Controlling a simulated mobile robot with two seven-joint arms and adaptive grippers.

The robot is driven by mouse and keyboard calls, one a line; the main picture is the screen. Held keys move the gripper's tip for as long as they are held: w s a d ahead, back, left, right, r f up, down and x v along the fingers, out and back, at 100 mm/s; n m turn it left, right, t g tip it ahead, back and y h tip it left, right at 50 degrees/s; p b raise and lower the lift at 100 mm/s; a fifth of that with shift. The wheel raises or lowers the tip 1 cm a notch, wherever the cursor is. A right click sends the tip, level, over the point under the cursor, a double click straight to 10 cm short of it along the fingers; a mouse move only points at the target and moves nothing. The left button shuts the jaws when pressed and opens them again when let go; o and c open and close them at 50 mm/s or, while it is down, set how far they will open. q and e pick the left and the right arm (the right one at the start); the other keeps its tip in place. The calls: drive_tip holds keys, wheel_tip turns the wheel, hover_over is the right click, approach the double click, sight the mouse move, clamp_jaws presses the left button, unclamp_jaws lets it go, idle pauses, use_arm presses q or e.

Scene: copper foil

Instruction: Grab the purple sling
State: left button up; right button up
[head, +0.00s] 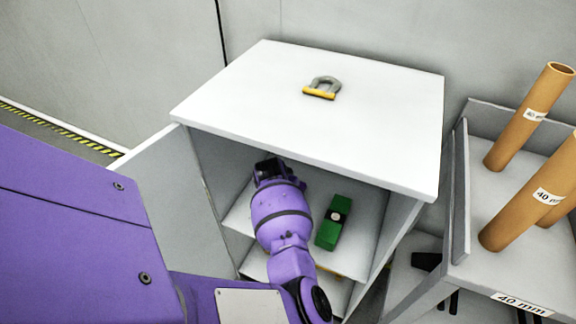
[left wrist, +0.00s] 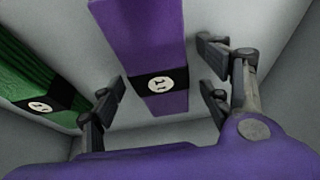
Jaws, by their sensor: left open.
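The purple sling (left wrist: 150,35) is a folded purple bundle with a black band and white round label, seen in the left wrist view. It lies ahead of my left gripper (left wrist: 160,88), whose fingers are spread apart, one to the left of the sling and the others to its right. I cannot tell whether any finger touches it. In the head view my left gripper (head: 273,170) reaches into the open cabinet, and my arm hides the purple sling there. My right gripper is not in view.
A green sling (head: 329,234) lies on the same shelf to the right; it also shows in the left wrist view (left wrist: 22,72). The cabinet top (head: 230,95) and open door (head: 165,190) bound the space. A shackle (head: 322,88) lies on top. Cardboard tubes (head: 515,130) stand on a cart.

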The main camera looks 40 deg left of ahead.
use_arm(q)
drive_tip(key=c, duration=1.5)
